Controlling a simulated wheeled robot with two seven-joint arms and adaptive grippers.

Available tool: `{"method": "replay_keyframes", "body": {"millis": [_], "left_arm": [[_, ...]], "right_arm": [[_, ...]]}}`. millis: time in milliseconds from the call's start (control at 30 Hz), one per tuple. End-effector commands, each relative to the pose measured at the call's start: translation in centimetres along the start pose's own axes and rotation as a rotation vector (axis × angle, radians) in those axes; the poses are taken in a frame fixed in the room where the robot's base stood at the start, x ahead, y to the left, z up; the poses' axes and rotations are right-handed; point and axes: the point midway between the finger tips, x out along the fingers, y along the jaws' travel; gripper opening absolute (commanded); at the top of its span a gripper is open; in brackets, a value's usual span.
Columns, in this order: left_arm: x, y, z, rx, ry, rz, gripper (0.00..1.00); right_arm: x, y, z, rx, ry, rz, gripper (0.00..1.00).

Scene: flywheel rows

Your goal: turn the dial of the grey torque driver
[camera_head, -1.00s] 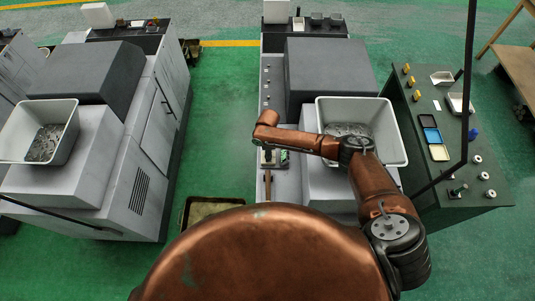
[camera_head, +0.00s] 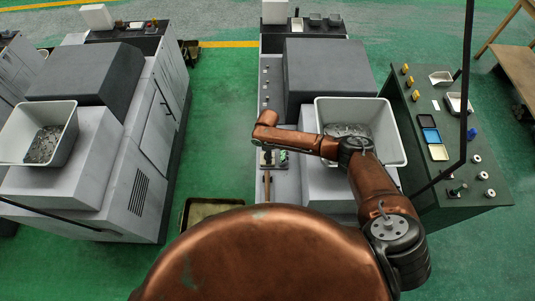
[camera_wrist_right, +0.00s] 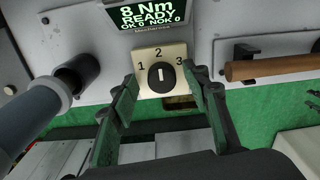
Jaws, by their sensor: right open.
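The dial (camera_wrist_right: 161,77) is a round black knob on a cream plate (camera_wrist_right: 148,56) marked 1, 2 and 3. Its white mark points up at the 2. Above it a green-lettered display (camera_wrist_right: 147,14) reads 8 Nm, READY, OK 0, NOK 0. A grey cylinder (camera_wrist_right: 30,125), apparently the torque driver, reaches into a black round holder (camera_wrist_right: 76,80) at the left. My right gripper (camera_wrist_right: 160,80) is open, with one green-padded finger on each side of the dial; contact cannot be told. In the head view it is mostly hidden behind its arm. My left gripper is not in view.
A wooden handle (camera_wrist_right: 265,68) lies right of the dial in the wrist view. In the head view a white bin (camera_head: 397,120) of metal parts sits on the machine beside my right arm. A dark green table (camera_head: 455,210) with small parts stands at the right.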

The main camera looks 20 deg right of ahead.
Motion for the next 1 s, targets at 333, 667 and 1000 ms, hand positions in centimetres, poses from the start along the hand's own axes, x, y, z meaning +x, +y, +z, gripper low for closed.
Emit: {"method": "replay_keyframes", "body": {"millis": [333, 667, 1000], "left_arm": [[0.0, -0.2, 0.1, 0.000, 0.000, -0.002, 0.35], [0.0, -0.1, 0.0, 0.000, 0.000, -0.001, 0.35], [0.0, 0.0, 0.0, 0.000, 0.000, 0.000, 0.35]], "right_arm": [[-2.0, 0.0, -0.1, -0.001, 0.004, 0.000, 0.43], [-8.8, 0.1, 0.0, -0.001, 0.001, 0.002, 0.43], [-11.9, 0.1, 0.0, 0.001, 0.000, -0.001, 0.43]]}}
